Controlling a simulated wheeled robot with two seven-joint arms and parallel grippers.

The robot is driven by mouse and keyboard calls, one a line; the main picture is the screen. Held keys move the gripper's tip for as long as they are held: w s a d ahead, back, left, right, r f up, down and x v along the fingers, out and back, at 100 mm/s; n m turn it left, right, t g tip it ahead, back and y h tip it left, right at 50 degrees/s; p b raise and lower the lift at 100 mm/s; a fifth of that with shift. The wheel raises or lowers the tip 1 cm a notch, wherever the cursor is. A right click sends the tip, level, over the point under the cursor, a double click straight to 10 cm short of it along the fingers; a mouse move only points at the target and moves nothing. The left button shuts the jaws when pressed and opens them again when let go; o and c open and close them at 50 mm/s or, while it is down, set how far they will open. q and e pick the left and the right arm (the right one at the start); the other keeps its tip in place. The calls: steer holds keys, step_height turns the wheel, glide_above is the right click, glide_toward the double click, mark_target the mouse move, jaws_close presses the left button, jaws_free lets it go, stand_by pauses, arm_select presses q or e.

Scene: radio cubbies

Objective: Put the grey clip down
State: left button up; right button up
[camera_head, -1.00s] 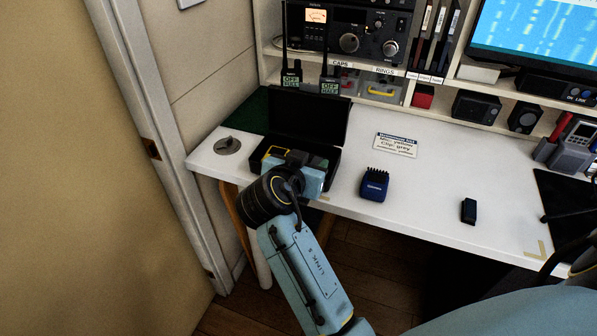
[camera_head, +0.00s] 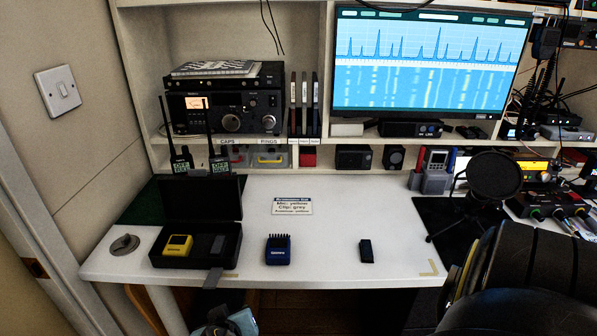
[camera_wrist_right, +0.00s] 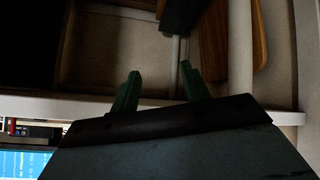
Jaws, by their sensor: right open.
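The grey clip (camera_head: 213,278) lies at the front edge of the white desk, just in front of the open black case (camera_head: 190,261). I cannot tell whether it overhangs the edge. A yellow mic unit (camera_head: 178,245) sits in the left part of the case. My left gripper is not in view.
A blue unit (camera_head: 278,249) and a small dark block (camera_head: 366,251) stand on the desk right of the case. A round grey disc (camera_head: 125,244) is at its left end. A printed card (camera_head: 292,206) lies behind. The desk between these is clear.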

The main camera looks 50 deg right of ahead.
steer(key=s+d+f+n+g+y, duration=0.1)
steer(key=s+f+n+g+y, duration=0.1)
steer(key=s+f, duration=0.5)
steer(key=s+d+f+n+g+y, duration=0.1)
steer(key=s+f+n+g+y, duration=0.1)
steer(key=s+f+n+y, duration=0.2)
steer(key=s+f+n, duration=0.1)
steer(key=s+f, duration=0.2)
steer(key=s, duration=0.3)
steer(key=shift+d+f, duration=0.25)
steer(key=shift+f, duration=0.1)
